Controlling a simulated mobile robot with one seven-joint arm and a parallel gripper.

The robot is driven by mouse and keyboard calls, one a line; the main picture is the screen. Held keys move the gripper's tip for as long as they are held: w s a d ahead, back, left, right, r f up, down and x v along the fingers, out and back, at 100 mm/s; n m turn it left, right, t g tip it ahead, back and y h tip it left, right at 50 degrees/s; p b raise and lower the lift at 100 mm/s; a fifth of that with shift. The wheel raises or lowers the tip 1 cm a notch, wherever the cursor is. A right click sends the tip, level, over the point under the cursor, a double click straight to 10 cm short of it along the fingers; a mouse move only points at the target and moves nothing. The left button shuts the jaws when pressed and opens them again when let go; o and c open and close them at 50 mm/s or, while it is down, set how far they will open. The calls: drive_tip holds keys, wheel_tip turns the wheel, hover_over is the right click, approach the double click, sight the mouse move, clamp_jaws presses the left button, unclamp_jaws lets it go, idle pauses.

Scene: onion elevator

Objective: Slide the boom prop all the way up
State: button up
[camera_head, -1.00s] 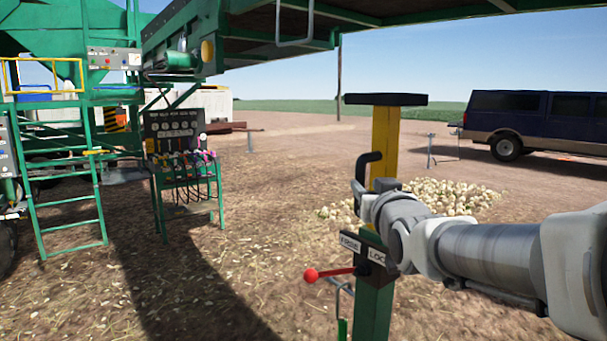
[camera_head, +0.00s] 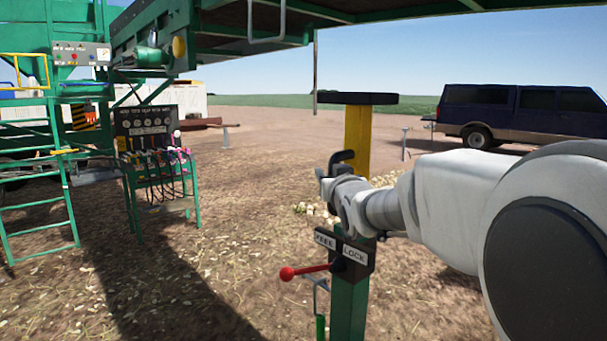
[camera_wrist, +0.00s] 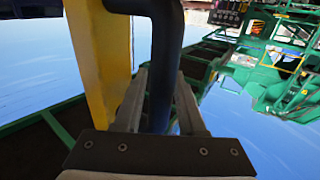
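The boom prop has a yellow inner post (camera_head: 357,135) with a flat dark top plate (camera_head: 357,98), rising upright from a green sleeve (camera_head: 349,305). The top plate is apart from the boom frame (camera_head: 222,22) above. A black bent handle (camera_head: 340,157) is on the post's left side; it also shows in the wrist view (camera_wrist: 166,55). My gripper (camera_wrist: 162,85) has its fingers on both sides of the handle and looks closed on it. In the head view my wrist hides the fingertips. The red-knobbed lever (camera_head: 287,273) points left, to the FREE side of the FREE/LOCK plate (camera_head: 343,248).
A green control stand (camera_head: 150,140) with gauges and levers and a ladder (camera_head: 35,175) are at the left. A dark blue car (camera_head: 530,112) is parked at the back right. Onions (camera_head: 318,212) lie behind the prop. Bare ground lies between stand and prop.

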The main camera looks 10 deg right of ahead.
clamp_jaws()
idle(1.3)
